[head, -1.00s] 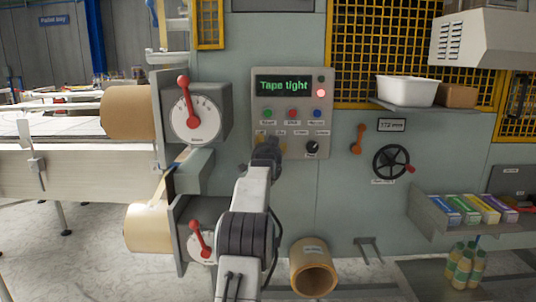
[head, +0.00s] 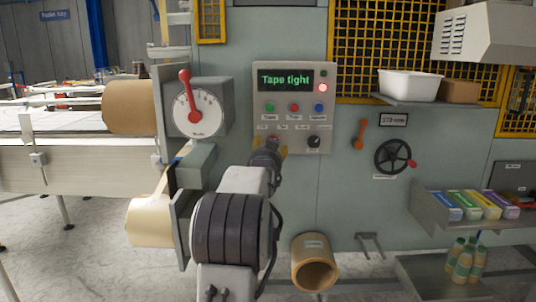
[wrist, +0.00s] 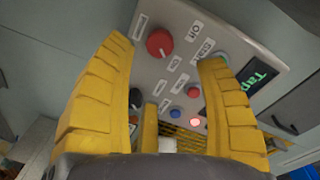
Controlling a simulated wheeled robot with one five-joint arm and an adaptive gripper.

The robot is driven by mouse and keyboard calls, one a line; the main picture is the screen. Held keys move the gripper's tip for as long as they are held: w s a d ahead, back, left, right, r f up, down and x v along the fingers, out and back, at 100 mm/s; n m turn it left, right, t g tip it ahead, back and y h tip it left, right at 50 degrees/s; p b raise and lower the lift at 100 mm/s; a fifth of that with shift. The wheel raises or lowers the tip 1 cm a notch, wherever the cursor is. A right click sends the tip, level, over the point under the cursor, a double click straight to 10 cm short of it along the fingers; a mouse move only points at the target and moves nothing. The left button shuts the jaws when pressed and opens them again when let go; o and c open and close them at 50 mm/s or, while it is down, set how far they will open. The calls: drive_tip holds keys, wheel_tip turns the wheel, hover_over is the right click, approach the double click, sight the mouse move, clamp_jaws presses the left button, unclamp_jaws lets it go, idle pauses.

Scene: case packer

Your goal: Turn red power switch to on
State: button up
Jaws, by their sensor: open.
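The red switch (wrist: 160,42) is a round red knob on the grey control panel (head: 293,78). In the wrist view it sits between the two yellow fingertips of my gripper (wrist: 166,52), nearer the left one, with a visible gap on both sides. A label reading "On" is to its right in that view. My gripper is open and holds nothing. In the head view my gripper (head: 270,146) is at the lower left of the panel and hides the knob. I cannot tell exactly how far the fingertips are from the panel face.
A red-lever dial (head: 197,111) stands at the left.

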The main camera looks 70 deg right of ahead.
drive_tip(key=shift+v, duration=0.95)
